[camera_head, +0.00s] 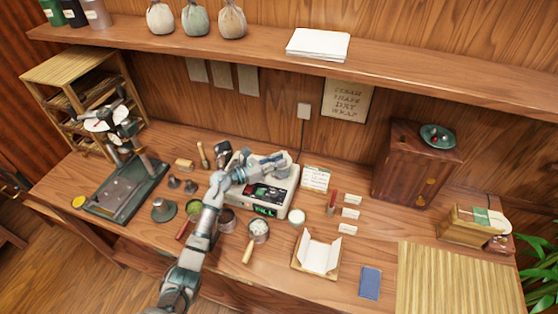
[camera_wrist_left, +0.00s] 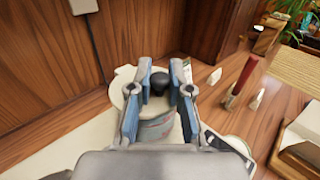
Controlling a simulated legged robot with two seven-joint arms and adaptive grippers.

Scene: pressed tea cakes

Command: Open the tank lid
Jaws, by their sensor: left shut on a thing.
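The tank is a pale cylinder (camera_wrist_left: 155,130) at the back of the white machine (camera_head: 285,204) on the bench. Its cream lid (camera_wrist_left: 124,80) has a round black knob (camera_wrist_left: 160,84). My left gripper (camera_head: 274,163) reaches over the machine to the tank. In the left wrist view my left gripper (camera_wrist_left: 162,80) has its blue-grey fingers on either side of the knob, shut on it. The lid sits at the top of the tank; whether there is a gap under it I cannot tell. My right gripper is not in view.
A green-lit display shows on the machine's front. A press stand (camera_head: 127,175) is at left, a wooden cabinet (camera_head: 412,165) at right. Pans, a red stick (camera_head: 332,203), small white cards and a paper-lined tray (camera_head: 317,254) lie around. A shelf (camera_head: 250,50) runs above.

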